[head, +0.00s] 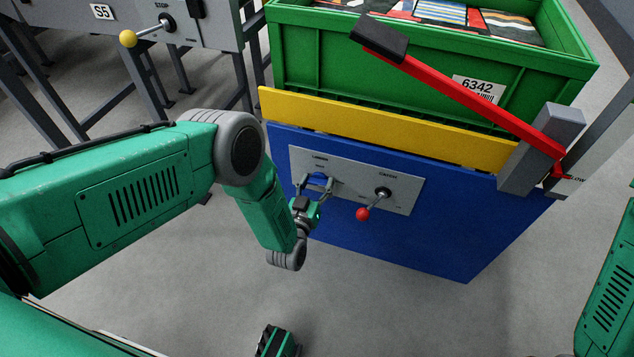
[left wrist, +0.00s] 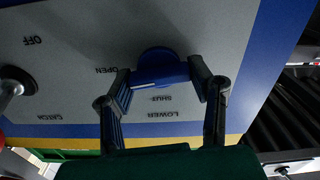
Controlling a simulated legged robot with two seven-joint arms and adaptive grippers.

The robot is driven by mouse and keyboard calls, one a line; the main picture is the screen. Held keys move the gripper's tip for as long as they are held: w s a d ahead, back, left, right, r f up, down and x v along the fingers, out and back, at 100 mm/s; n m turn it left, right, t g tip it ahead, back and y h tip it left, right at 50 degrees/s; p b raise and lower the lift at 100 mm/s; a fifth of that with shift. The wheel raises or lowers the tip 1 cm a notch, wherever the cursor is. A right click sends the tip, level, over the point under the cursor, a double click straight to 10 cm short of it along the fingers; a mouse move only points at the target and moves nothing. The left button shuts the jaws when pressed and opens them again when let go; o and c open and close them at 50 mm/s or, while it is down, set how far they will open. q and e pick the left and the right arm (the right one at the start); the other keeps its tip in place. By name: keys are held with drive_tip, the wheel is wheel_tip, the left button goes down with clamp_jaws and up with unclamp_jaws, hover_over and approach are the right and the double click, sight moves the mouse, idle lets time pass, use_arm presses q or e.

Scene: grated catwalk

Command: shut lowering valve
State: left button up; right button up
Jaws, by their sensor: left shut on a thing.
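The lowering valve (left wrist: 160,70) is a blue knob with a bar handle on a grey panel, with LOWER, SHUT and OPEN lettered around it, upside down in the left wrist view. Its bar lies roughly crosswise there, with a white line pointing towards the OPEN side. In the head view the valve (head: 318,180) is small and partly covered by my gripper. My left gripper (left wrist: 165,88) is shut on the bar, one finger at each end; it also shows in the head view (head: 312,188).
A red-balled lever (head: 364,213) sits just right of the valve on the same grey panel (head: 405,185). Above are a yellow board (head: 380,125), a green crate (head: 380,60) and a slanting red bar (head: 470,95). A yellow-balled lever (head: 128,38) is far left.

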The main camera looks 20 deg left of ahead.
use_arm(q)
drive_tip(key=n, duration=0.3)
drive_tip(key=shift+f+n, duration=0.1)
drive_tip(key=shift+n, duration=0.3)
drive_tip(key=n, duration=0.4)
drive_tip(key=shift+s+a+f+n, duration=0.1)
drive_tip(key=shift+a+n, duration=0.05)
drive_tip(key=shift+n, duration=0.15)
drive_tip(key=n, duration=0.3)
drive_tip(key=shift+a+f+n, duration=0.1)
drive_tip(key=shift+f+n, duration=0.1)
drive_tip(key=shift+n, duration=2.1)
drive_tip(key=shift+s, duration=0.1)
drive_tip(key=o, duration=1.1)
drive_tip(key=shift+c, duration=0.2)
drive_tip(key=shift+o, duration=0.5)
drive_tip(key=shift+r, duration=0.1)
